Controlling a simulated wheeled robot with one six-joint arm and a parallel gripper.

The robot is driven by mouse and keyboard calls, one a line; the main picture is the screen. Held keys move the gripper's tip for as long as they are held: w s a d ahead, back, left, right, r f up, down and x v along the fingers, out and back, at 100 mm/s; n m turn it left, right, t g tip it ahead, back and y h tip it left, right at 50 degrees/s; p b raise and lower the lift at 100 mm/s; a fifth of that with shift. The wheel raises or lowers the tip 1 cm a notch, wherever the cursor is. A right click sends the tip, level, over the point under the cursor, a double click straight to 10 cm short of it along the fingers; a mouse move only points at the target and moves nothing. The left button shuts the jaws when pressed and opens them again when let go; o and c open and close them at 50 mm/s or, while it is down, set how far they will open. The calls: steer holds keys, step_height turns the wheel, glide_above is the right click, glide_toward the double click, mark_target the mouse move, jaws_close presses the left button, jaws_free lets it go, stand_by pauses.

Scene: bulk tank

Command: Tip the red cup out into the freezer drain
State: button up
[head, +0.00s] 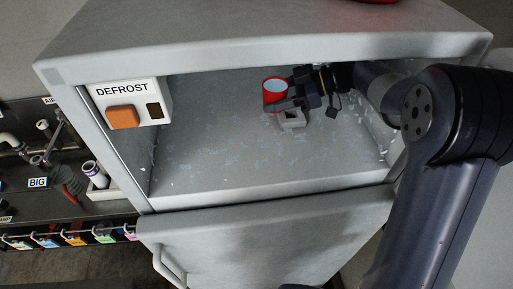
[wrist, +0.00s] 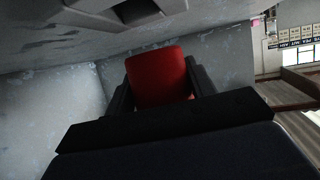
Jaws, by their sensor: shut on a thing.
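The red cup (head: 272,97) is inside the open freezer, with its round mouth and pale inside facing up toward the head camera. My gripper (head: 286,99) reaches in from the right and is shut on the cup's side. The cup also shows as a red shape between the fingers in the wrist view (wrist: 158,75). A grey square fitting, seemingly the freezer drain (head: 292,120), is just below and right of the cup in the head view. Its dark opening shows at the top of the wrist view (wrist: 135,11). The cup's contents cannot be made out.
The frosted freezer cavity (head: 210,150) has free room left of the cup. A DEFROST box (head: 125,102) with an orange button is at its left edge. The freezer door (head: 270,235) hangs open below. A bench with pipes (head: 30,150) stands left.

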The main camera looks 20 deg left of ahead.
steer(key=shift+s+r+n+t, duration=0.3)
steer(key=shift+s+n+t, duration=0.2)
steer(key=shift+s, duration=0.1)
stand_by(0.6)
steer(key=shift+s+f+n+t, duration=0.45)
steer(key=shift+s+n+t, duration=0.15)
steer(key=shift+s, duration=0.05)
stand_by(0.8)
steer(key=shift+s+r+n+t+h, duration=0.35)
steer(key=shift+s+n+t, duration=0.15)
steer(key=shift+s, duration=0.1)
stand_by(0.8)
steer(key=shift+s+f+n+t, duration=0.45)
steer(key=shift+s+n+t, duration=0.05)
steer(key=shift+s, duration=0.15)
stand_by(0.7)
steer(key=shift+s+f+n+t, duration=0.2)
steer(key=shift+f+n+t, duration=0.15)
steer(key=shift+n+t, duration=0.15)
stand_by(0.8)
steer(key=shift+r+n+t, duration=0.3)
steer(key=shift+n+t, duration=0.1)
steer(key=shift+t, duration=0.1)
stand_by(0.8)
